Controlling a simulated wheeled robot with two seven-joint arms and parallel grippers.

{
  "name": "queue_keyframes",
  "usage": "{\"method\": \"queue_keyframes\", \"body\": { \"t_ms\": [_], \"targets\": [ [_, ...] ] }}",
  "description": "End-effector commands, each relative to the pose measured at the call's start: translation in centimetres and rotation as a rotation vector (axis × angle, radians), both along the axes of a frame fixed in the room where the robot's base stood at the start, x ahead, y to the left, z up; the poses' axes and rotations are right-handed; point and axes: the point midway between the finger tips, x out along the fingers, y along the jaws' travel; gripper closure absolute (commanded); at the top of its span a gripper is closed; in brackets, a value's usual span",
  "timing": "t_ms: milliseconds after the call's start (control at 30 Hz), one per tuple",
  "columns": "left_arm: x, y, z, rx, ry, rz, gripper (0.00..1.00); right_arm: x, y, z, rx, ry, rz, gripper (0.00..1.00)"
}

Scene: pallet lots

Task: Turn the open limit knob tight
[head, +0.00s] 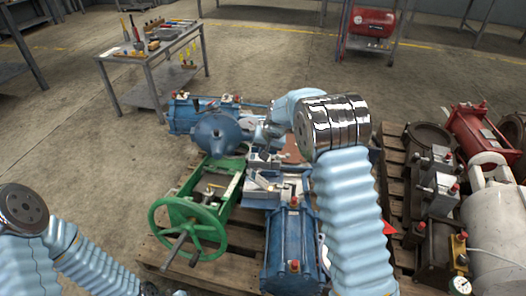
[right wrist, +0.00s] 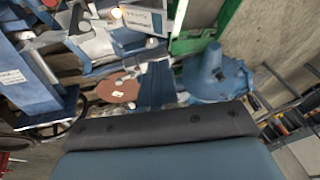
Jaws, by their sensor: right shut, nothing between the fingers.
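A blue valve actuator (head: 290,235) with a green handwheel (head: 190,228) and green frame stands on a wooden pallet in the head view. Small red-capped fittings (head: 294,201) sit on it; I cannot tell which part is the open limit knob. My left gripper is out of view.
A blue domed housing (head: 215,133) stands behind the green frame. Another pallet (head: 395,190) at right carries red, brown and grey equipment, including a grey tank (head: 492,220). A tool table (head: 150,50) is at back left. Floor between is clear.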

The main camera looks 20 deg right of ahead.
Motion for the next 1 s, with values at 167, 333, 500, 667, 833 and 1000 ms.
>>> {"method": "queue_keyframes", "body": {
  "t_ms": [167, 333, 500, 667, 833, 1000],
  "targets": [
    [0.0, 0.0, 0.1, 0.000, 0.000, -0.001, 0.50, 1.3, 0.4, -3.8, -0.003, 0.004, 0.000, 1.00],
    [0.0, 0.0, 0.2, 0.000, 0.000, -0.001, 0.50, 2.5, 0.9, -7.1, -0.001, 0.003, -0.001, 1.00],
    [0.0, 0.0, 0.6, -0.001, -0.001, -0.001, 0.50, 3.1, 2.6, -8.7, -0.001, 0.001, 0.002, 1.00],
    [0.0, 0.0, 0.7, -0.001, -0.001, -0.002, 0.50, 3.4, 3.3, -9.5, 0.000, -0.001, 0.000, 1.00],
    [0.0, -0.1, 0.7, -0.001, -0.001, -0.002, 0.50, 3.4, 3.5, -9.7, -0.001, -0.002, 0.000, 1.00],
    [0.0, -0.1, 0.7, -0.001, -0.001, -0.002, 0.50, 3.4, 3.5, -9.7, -0.001, -0.002, 0.000, 1.00]
  ]
}}
